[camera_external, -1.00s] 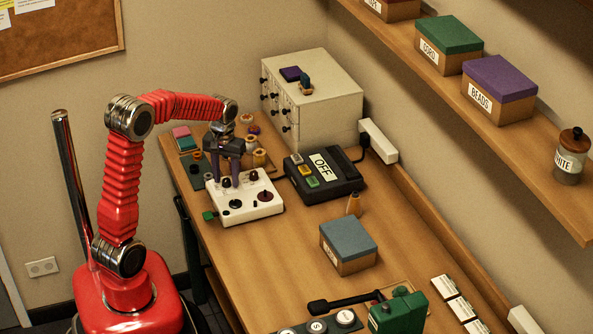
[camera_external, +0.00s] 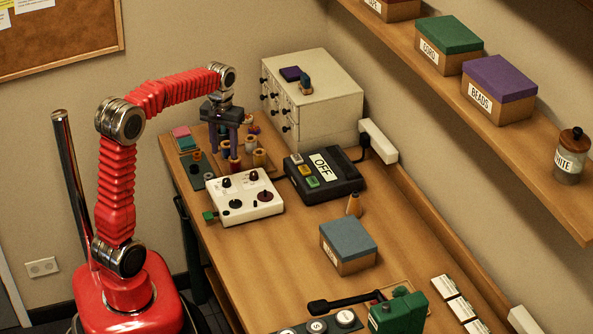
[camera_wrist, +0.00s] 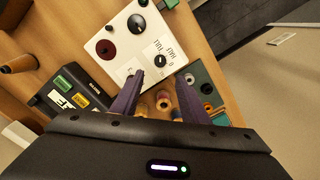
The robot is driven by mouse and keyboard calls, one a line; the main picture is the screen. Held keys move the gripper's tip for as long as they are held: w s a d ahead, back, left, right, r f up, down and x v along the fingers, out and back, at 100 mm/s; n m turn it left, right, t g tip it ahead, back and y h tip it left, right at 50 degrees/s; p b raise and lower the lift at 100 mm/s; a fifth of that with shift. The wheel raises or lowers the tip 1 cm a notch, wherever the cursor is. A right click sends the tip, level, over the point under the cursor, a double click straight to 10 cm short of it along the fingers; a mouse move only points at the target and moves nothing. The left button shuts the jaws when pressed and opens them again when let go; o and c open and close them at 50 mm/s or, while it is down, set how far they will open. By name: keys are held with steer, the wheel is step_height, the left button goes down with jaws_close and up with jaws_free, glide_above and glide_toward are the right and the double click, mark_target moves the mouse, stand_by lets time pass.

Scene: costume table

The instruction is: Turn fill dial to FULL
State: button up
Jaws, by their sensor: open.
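A white control box (camera_external: 247,211) sits near the table's far left end. I cannot tell which mark the knob points at. A larger black dial (camera_wrist: 137,24) and a dark red dial (camera_wrist: 105,49) are farther from my fingers. My gripper (camera_external: 224,153) is open and empty above the back edge of the box, apart from it. Its purple fingers (camera_wrist: 160,77) straddle the small knob's line of sight.
Thread spools (camera_external: 259,158) stand just behind the box. A dark device labelled OFF (camera_external: 340,187) is to its right, and a cream drawer cabinet (camera_external: 330,115) stands behind. A blue-lidded box (camera_external: 348,242) lies nearer the front.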

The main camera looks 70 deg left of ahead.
step_height(320, 180, up, 2)
steer(key=shift+r, duration=0.2)
stand_by(0.5)
steer(key=s+d+f+m+t, duration=0.1)
steer(key=s+d+m, duration=0.3)
steer(key=d, duration=0.9)
steer(key=s+d+f+m+t, duration=0.1)
steer(key=s+d+m+t, duration=0.3)
steer(key=s+d, duration=0.5)
steer(key=shift+s+d+f+m+t, duration=0.25)
steer(key=shift+d+m, duration=0.45)
steer(key=shift+d, duration=1.6)
